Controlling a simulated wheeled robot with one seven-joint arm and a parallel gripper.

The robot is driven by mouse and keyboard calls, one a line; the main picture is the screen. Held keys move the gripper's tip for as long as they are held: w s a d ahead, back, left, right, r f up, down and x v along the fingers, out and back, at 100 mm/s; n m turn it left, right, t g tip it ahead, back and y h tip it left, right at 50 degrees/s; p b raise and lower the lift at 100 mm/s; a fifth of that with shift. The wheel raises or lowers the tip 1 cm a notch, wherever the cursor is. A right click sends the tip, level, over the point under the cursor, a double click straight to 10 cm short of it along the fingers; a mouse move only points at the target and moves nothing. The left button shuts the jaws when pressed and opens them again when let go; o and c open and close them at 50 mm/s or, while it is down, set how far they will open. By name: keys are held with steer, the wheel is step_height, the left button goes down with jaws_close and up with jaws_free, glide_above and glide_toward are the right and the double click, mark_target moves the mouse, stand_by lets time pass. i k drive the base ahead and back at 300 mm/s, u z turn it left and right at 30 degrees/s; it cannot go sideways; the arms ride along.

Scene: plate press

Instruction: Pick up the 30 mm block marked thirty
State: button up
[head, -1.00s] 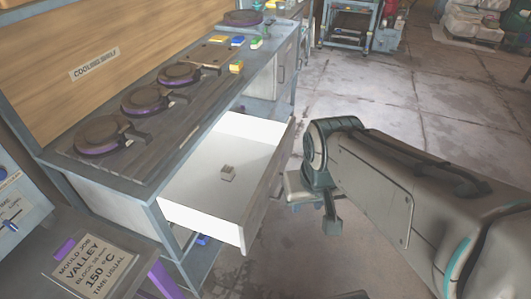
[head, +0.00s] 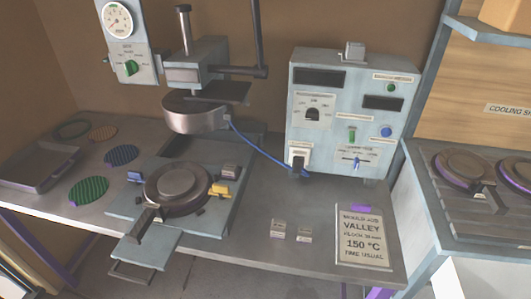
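Two small grey blocks with pale labels lie side by side on the bench front: a left block (head: 278,228) and a right block (head: 304,236). Their markings are too small to read, so I cannot tell which, if either, is marked thirty. My gripper is not in view. A job card (head: 361,240) right of the blocks reads VALLEY and 150 °C, with a block size line too small to read surely.
The press (head: 196,110) stands over a round mould (head: 178,188) with blue, yellow and grey pieces around it. Several coloured discs (head: 122,155) and a dark tray (head: 38,165) lie at left. A control box (head: 342,115) stands behind the blocks, with a blue cable.

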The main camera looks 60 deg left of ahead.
mark_target(230, 170)
steer(key=u, duration=2.65)
steer(key=k, duration=0.5)
steer(key=u, duration=0.4)
steer(key=i, duration=1.35)
steer(key=z, duration=0.95)
steer(key=i, duration=0.3)
steer(key=z, duration=0.5)
